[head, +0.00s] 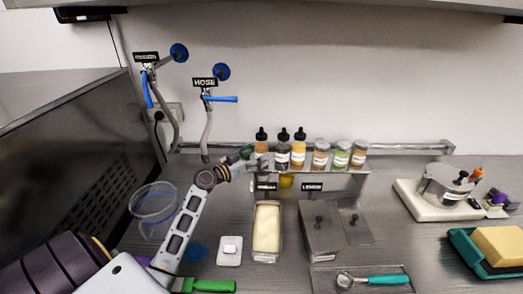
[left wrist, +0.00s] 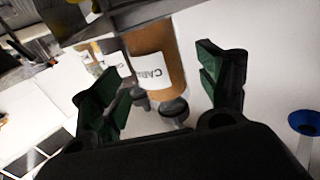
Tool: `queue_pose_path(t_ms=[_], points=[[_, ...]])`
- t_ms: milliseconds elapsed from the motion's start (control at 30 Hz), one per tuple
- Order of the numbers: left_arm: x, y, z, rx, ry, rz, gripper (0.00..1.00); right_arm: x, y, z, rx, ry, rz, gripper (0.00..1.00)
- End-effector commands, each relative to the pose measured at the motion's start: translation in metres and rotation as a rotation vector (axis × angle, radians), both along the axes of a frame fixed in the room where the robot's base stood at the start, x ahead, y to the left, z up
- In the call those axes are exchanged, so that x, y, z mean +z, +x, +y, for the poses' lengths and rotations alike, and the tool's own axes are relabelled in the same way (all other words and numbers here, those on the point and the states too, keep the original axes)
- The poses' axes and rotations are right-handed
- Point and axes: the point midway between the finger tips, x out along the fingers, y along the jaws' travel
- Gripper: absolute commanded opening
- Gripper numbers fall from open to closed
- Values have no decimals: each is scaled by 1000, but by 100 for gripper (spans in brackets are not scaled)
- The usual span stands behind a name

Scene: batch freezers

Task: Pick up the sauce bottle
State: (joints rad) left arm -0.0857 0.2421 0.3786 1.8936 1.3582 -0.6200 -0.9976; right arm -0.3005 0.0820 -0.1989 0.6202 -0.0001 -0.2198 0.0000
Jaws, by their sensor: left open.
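Three sauce bottles with black dropper tops stand on the shelf in the head view. The leftmost, an orange-brown sauce bottle (head: 262,146), is closest to my left gripper (head: 246,154). In the left wrist view, a brown sauce bottle (left wrist: 172,58) with a white label beginning "CARA" shows between the open green-padded fingers of my left gripper (left wrist: 163,80). It appears inverted there, its dark top pointing down. I see a gap on each side, and the fingers are not closed on it. My right gripper is not in view.
A dark sauce bottle (head: 283,155) and an amber one (head: 299,151) stand close to the right, then several jars (head: 321,155) along the shelf (head: 345,170). A butter-coloured block in a tray (head: 267,228) and metal containers (head: 320,235) sit below.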

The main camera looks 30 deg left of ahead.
Motion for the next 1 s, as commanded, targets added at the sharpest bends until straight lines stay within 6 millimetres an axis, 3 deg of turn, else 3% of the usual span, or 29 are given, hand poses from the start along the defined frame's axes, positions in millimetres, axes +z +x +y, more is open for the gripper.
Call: queue_pose_path(t_ms=[400,967,1000], points=[[0,31,-7,0,-1,0,75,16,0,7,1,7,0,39],[-1,34,-8,0,0,1,75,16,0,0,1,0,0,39],[-1,34,-8,0,0,1,71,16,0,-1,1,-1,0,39]])
